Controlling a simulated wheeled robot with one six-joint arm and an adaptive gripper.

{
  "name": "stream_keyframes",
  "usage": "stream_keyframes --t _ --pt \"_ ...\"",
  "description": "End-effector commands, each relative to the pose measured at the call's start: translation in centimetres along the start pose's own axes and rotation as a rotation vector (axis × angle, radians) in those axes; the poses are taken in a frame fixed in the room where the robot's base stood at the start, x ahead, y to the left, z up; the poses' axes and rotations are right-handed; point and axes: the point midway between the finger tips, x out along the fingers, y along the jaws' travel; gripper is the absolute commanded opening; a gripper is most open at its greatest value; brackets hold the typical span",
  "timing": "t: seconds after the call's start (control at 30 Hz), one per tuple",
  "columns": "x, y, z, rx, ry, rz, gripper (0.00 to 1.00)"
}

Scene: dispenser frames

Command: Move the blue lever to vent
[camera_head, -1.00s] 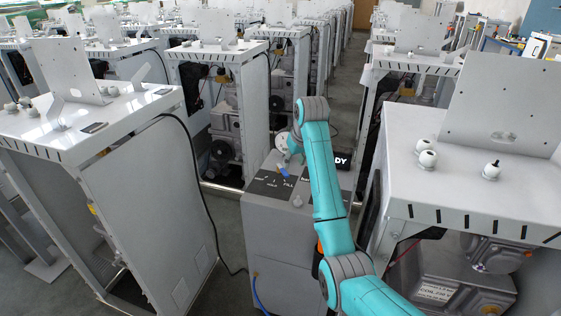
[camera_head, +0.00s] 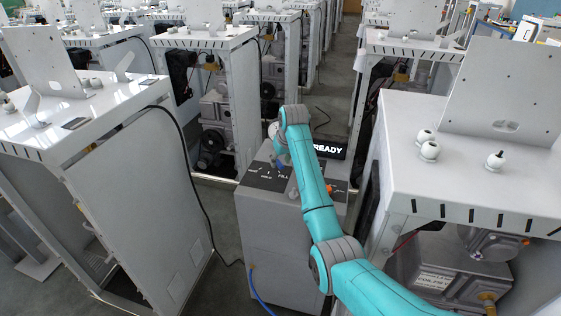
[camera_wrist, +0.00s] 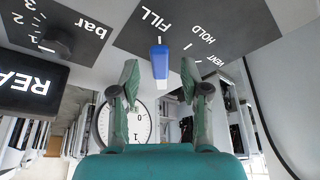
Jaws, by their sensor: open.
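The blue lever (camera_wrist: 159,62) stands on a dark label plate (camera_wrist: 200,30) marked FILL, HOLD and VENT. In the wrist view it lines up with the FILL mark; the HOLD and VENT marks lie to its right. My gripper (camera_wrist: 159,75) is open, with one finger on each side of the lever and a visible gap on both sides. In the head view the lever (camera_head: 280,164) is a small blue spot beside my wrist, and my fingers are mostly hidden there.
The grey dispenser cabinet (camera_head: 272,230) carries a READY display (camera_head: 329,149), a dark knob marked bar (camera_wrist: 58,42) and a round white gauge (camera_wrist: 138,122). White frames stand close on the left (camera_head: 130,190) and right (camera_head: 400,150). A blue hose hangs at the cabinet's front.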

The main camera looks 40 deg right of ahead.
Motion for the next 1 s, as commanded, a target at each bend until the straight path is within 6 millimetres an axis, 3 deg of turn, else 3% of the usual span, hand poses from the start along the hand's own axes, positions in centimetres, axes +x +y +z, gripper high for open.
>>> stream_keyframes --t 0.4,0.6,1.0 --pt "0.79 0.00 0.01 0.000 0.000 0.000 0.46" --pt "0.78 0.00 0.01 0.000 0.000 0.000 0.00" --pt "0.85 -0.36 -0.25 0.010 0.001 0.005 0.00"
